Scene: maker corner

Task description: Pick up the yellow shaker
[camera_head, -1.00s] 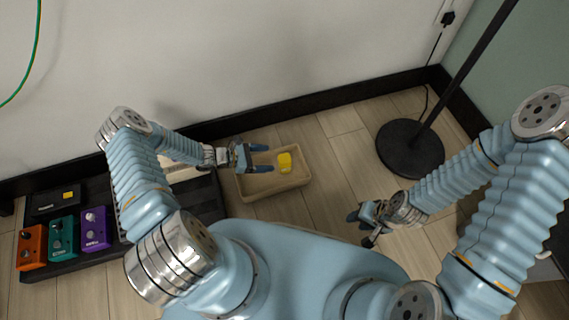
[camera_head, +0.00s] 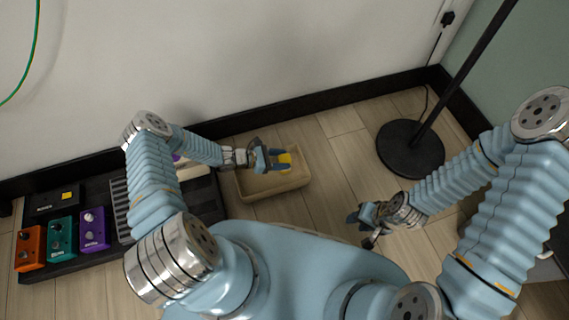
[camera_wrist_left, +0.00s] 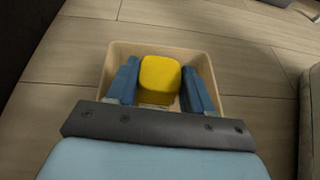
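The yellow shaker (camera_head: 286,158) stands in a shallow tan tray (camera_head: 273,192) on the floor. In the left wrist view the yellow shaker (camera_wrist_left: 160,74) sits between the two blue fingers, inside the tray (camera_wrist_left: 150,48). My left gripper (camera_head: 280,159) has one finger on each side of the shaker, very close to it. Whether both fingers press on it I cannot tell. The shaker's lower part is partly hidden. My right gripper (camera_head: 364,227) is to the right, above the floor and away from the tray; its finger gap is not clear.
A black pedalboard with orange (camera_head: 30,248), teal (camera_head: 62,238) and purple (camera_head: 94,229) pedals lies at the left. A black stand with a round base (camera_head: 410,150) is at the right. The wall and black skirting (camera_head: 330,100) run behind the tray. Floor right of the tray is clear.

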